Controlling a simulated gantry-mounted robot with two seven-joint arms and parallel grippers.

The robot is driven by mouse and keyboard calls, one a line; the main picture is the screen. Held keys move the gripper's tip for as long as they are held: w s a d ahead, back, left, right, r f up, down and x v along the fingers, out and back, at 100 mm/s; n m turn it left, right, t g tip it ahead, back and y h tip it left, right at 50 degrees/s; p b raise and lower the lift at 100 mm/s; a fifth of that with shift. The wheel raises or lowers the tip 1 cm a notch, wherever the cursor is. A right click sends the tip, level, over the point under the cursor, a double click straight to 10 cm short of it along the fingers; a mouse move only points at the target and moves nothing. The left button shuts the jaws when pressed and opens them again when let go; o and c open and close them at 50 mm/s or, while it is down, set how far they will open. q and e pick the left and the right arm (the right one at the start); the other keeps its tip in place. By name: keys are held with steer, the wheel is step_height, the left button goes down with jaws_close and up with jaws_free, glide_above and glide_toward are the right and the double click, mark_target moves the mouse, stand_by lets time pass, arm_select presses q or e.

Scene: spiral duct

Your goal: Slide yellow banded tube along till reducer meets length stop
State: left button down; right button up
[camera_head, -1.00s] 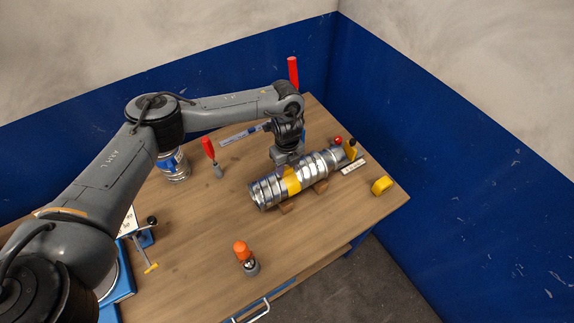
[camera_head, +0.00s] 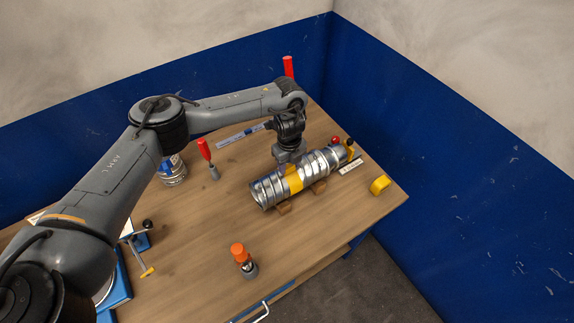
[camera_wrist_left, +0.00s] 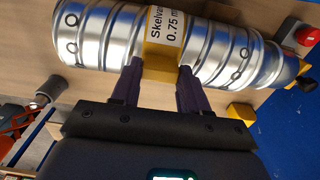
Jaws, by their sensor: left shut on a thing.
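The silver ribbed tube (camera_head: 272,188) with its yellow band (camera_head: 294,179) lies on wooden supports (camera_head: 284,207). My left gripper (camera_head: 289,166) is at the band from above; in the left wrist view its two dark fingers (camera_wrist_left: 157,82) are shut on the yellow band (camera_wrist_left: 160,58), which carries a printed label. The narrower reducer end (camera_head: 340,155) points to the far right. The yellow length stop (camera_head: 350,151) stands close at that end; I cannot tell whether they touch. In the left wrist view the reducer end (camera_wrist_left: 280,65) lies at the right. My right gripper is not seen.
A white marked plate (camera_head: 350,166) and a yellow roll (camera_head: 380,185) lie to the right. A red knob (camera_head: 335,141) is behind the reducer. An orange-capped item (camera_head: 240,252) stands in front, and a red-handled tool (camera_head: 206,154) to the left.

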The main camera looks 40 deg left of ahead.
arm_select(q)
steer(key=shift+w+d+b, duration=0.2)
steer(key=shift+w+b, duration=0.2)
steer(key=shift+w, duration=0.15)
steer(key=shift+w+d+b, duration=0.15)
steer(key=shift+w+b, duration=0.25)
steer(key=shift+w, duration=0.15)
steer(key=shift+c, duration=2.4)
jaws_free()
